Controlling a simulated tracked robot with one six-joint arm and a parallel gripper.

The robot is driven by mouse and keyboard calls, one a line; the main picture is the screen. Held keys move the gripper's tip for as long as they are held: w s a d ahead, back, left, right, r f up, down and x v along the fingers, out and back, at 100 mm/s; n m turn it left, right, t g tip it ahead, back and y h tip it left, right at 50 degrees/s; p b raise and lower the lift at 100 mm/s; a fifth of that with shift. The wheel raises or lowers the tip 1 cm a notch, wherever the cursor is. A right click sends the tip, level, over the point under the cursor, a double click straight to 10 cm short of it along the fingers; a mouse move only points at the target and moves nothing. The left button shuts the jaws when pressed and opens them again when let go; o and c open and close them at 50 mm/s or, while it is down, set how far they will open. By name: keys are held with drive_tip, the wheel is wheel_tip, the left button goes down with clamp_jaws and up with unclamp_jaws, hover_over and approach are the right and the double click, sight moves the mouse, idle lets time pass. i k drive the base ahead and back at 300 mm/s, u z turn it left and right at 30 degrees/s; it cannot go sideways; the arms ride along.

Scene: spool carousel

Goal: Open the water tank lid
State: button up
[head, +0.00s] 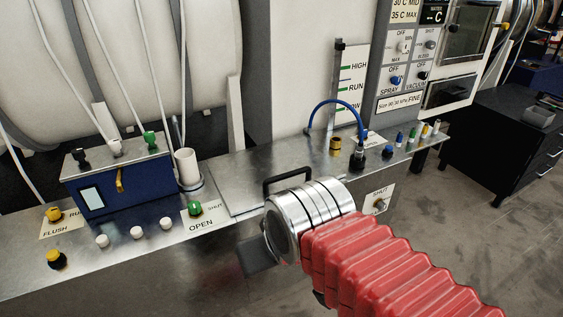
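A flat metal lid (238,178) lies level on the steel bench in the head view, with a black bar handle (287,178) at its front right. It looks closed. My arm, with a red bellows sleeve and a silver wrist, reaches in from the lower right and hides part of the lid's right side. My gripper (262,257) shows only as a dark grey piece below and left of the wrist, in front of the bench edge. It is apart from the handle in the picture. Its fingertips are mostly hidden, so I cannot tell its opening.
A blue box (120,187) with white hoses and a white cylinder (187,168) stand left of the lid. Knobs line the bench front, including a green one (195,208) at OPEN. A level gauge (338,88) and blue hose (335,103) stand behind.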

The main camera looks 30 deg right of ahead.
sight(244, 181)
drive_tip(key=i, duration=1.15)
drive_tip(key=z, duration=0.1)
